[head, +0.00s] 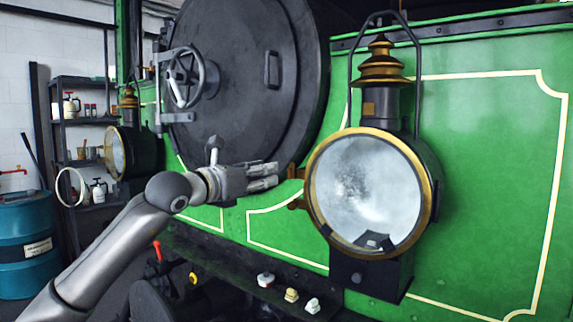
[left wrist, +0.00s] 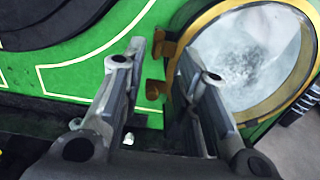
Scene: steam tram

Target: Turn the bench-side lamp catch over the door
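The near lamp (head: 365,190) has a round glass door with a brass rim (head: 411,165), mounted on the green front. Two small brass pieces stick out at the rim's left edge, an upper one (head: 293,172) and a lower one (head: 297,204); I take them for the catch parts. In the left wrist view the upper piece (left wrist: 166,47) and lower piece (left wrist: 155,89) show between the fingers' lines. My left gripper (head: 277,175) points right, its tips close to the upper piece; it is open and empty, fingers apart (left wrist: 161,55). Contact cannot be told. My right gripper is out of view.
A second lamp (head: 117,152) hangs at the left by a shelf rack (head: 85,120). The round black smokebox door (head: 250,90) with its handwheel (head: 187,80) lies behind my arm. Small knobs (head: 291,295) line the ledge below. A blue drum (head: 25,243) stands far left.

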